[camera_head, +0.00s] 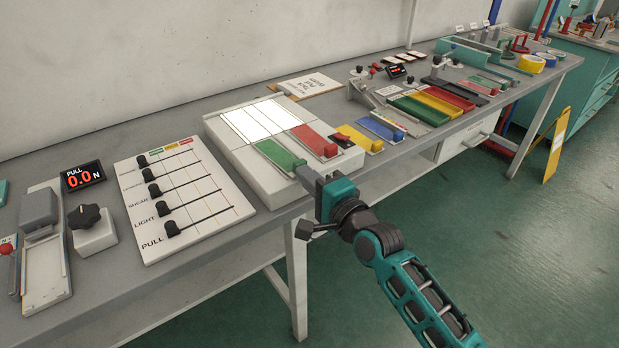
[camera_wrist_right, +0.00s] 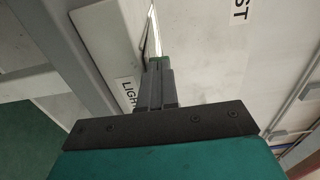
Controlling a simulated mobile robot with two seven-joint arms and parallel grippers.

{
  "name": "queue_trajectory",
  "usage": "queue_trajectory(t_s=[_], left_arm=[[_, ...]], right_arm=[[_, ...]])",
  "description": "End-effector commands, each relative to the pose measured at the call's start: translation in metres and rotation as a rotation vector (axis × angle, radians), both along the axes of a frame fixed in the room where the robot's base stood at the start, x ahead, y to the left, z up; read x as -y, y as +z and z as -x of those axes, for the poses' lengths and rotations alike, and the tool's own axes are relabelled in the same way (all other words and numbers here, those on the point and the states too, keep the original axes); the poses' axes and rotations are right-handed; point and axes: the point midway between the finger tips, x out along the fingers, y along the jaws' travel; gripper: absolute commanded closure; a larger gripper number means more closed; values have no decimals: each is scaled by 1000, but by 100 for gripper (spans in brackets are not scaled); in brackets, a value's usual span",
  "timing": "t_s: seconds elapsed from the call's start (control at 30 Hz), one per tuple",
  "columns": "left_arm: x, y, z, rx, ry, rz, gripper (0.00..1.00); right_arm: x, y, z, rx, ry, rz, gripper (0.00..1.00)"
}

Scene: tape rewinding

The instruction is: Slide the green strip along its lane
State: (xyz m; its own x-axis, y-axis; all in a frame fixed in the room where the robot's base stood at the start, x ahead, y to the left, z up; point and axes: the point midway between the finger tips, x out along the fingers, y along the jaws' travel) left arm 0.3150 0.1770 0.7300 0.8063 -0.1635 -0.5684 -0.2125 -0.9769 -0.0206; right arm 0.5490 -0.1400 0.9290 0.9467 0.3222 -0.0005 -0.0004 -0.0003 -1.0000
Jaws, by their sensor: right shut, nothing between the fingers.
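The green strip (camera_head: 273,152) lies in the front-left lane of a pale box (camera_head: 238,158) on the bench in the head view. A green block (camera_head: 299,163) sits at its near end. My right gripper (camera_head: 304,172) is right at this near end, its fingers shut with nothing between them. My left gripper is not in view.
A red strip (camera_head: 311,138) lies in the lane to the right, with white panels (camera_head: 258,119) behind. A slider board (camera_head: 181,200) stands on the left; yellow (camera_head: 361,138) and blue (camera_head: 380,127) strips are to the right. The bench's front edge is near my gripper.

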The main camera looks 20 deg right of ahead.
Motion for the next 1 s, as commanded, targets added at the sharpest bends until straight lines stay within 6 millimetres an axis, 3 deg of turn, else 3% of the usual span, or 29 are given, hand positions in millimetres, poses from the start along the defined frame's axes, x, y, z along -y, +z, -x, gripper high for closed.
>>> queue_trajectory(t_s=[0.2, 0.4, 1.0], left_arm=[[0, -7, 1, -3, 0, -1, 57], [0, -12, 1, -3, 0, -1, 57], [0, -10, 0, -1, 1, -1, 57]], right_arm=[[-13, 0, -37, 3, 0, -2, 100], [-21, 0, -61, 2, 1, -2, 100], [-23, 1, -64, 0, 1, 0, 100]])
